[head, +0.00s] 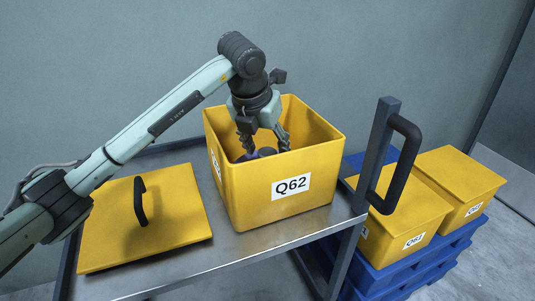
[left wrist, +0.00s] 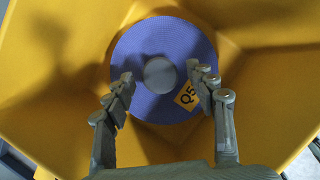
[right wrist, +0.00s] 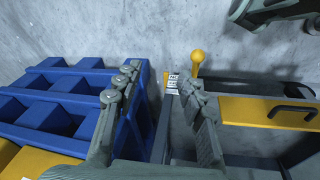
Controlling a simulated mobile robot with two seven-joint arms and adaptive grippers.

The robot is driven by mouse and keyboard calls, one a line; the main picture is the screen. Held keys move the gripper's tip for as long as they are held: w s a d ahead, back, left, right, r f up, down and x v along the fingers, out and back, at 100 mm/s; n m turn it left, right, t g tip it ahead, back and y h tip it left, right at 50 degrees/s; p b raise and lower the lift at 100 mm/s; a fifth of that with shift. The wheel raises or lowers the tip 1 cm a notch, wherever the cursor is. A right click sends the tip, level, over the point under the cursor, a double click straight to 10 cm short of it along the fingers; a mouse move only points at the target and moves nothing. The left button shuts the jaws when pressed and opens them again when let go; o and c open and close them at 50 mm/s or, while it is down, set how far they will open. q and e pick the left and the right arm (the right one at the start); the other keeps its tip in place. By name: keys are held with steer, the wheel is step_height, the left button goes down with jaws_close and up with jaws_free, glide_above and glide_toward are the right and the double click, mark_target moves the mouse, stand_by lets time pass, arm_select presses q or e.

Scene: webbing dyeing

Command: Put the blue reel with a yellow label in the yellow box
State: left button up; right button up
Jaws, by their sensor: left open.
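The blue reel (left wrist: 160,40) with a yellow label and a grey hub lies flat inside the yellow box (left wrist: 60,125). The label is partly covered by a finger and reads "Q5" in what shows. In the head view the open-topped yellow box (head: 245,195), marked Q62, stands on a metal cart, and only a little of the reel (head: 266,152) shows inside. My left gripper (head: 262,142) points down into the box, open, its fingers apart above the reel around the hub. My right gripper (right wrist: 162,88) is open and empty, away from the box.
A yellow lid (head: 175,225) with a black handle lies on the cart (head: 285,235) left of the box. The cart's upright handle (head: 405,160) stands right of the box. Closed yellow boxes (head: 400,222) sit on blue pallets (head: 400,275) at the right.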

arm_select(q)
steer(key=v, duration=0.9)
steer(key=shift+s+r+b, duration=0.15)
steer(key=shift+r+b, duration=0.15)
steer(key=shift+b, duration=0.05)
arm_select(e)
steer(key=shift+w+r, duration=0.35)
steer(key=shift+r, duration=0.5)
steer(key=shift+w+r, duration=0.3)
steer(key=shift+r, duration=0.5)
